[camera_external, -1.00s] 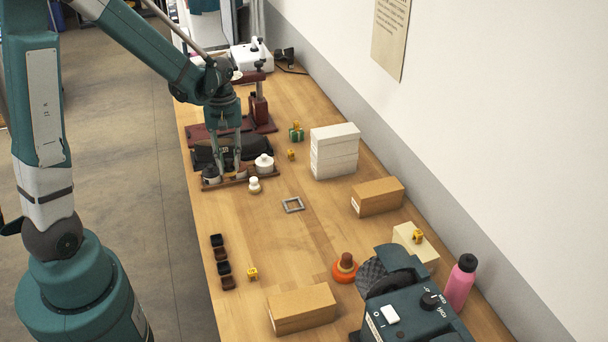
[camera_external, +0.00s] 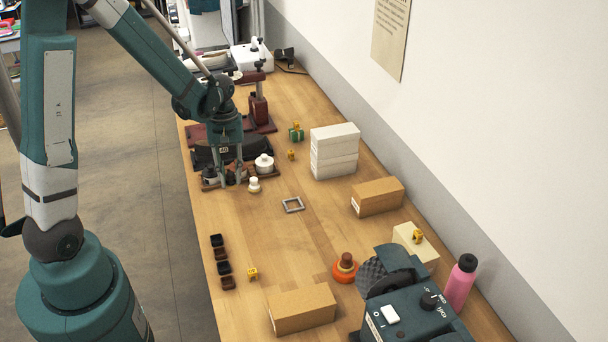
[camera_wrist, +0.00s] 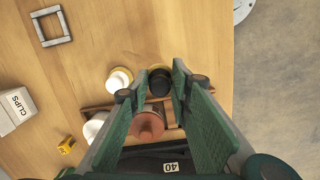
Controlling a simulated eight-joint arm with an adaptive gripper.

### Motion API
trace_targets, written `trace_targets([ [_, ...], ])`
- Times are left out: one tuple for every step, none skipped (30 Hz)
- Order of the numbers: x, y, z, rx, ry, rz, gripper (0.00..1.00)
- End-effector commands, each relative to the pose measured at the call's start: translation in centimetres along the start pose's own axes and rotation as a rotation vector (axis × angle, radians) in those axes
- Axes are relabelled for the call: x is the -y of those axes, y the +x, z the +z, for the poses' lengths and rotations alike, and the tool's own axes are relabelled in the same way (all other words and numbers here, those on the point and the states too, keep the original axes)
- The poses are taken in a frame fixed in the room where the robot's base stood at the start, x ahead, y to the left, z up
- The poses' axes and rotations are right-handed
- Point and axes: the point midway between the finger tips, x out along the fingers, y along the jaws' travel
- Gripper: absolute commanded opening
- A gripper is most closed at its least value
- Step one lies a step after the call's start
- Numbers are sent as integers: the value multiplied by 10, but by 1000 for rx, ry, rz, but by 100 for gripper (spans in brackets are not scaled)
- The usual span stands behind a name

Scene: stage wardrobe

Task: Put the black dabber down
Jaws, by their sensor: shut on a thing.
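The black dabber (camera_wrist: 160,82) shows between my fingertips in the wrist view, with a pale rim around its dark top. My gripper (camera_wrist: 155,88) is shut on it. In the external view my gripper (camera_external: 230,181) is low at the front edge of a wooden tray (camera_external: 206,187), and the dabber is hard to make out there. I cannot tell whether its base touches anything. A white dabber (camera_wrist: 118,78) stands on the table beside it; it also shows in the external view (camera_external: 254,185).
The tray holds a brown-topped pot (camera_wrist: 147,124) and a white pot (camera_external: 264,163). A dark case marked 40 (camera_wrist: 171,167) lies behind it. A grey square frame (camera_external: 293,205) lies to the right. Small dark cups (camera_external: 219,255) stand in front, with bare table between.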

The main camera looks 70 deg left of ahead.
Motion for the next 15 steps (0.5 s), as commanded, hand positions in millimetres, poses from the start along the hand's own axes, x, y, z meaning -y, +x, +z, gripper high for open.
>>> trace_targets([
  [0, 4, -1, 0, 0, 0, 13],
  [0, 6, -1, 0, 0, 0, 13],
  [0, 10, -1, 0, 0, 0, 13],
  [0, 13, -2, 0, 0, 0, 13],
  [0, 16, -2, 0, 0, 0, 13],
  [0, 20, -3, 0, 0, 0, 13],
  [0, 23, -3, 0, 0, 0, 13],
  [0, 25, -4, 0, 0, 0, 13],
  [0, 29, -4, 0, 0, 0, 13],
  [0, 31, -4, 0, 0, 0, 13],
  [0, 33, -4, 0, 0, 0, 13],
  [0, 35, -4, 0, 0, 0, 13],
  [0, 36, -4, 0, 0, 0, 13],
  [0, 36, -5, 0, 0, 0, 13],
  [0, 37, -5, 0, 0, 0, 13],
])
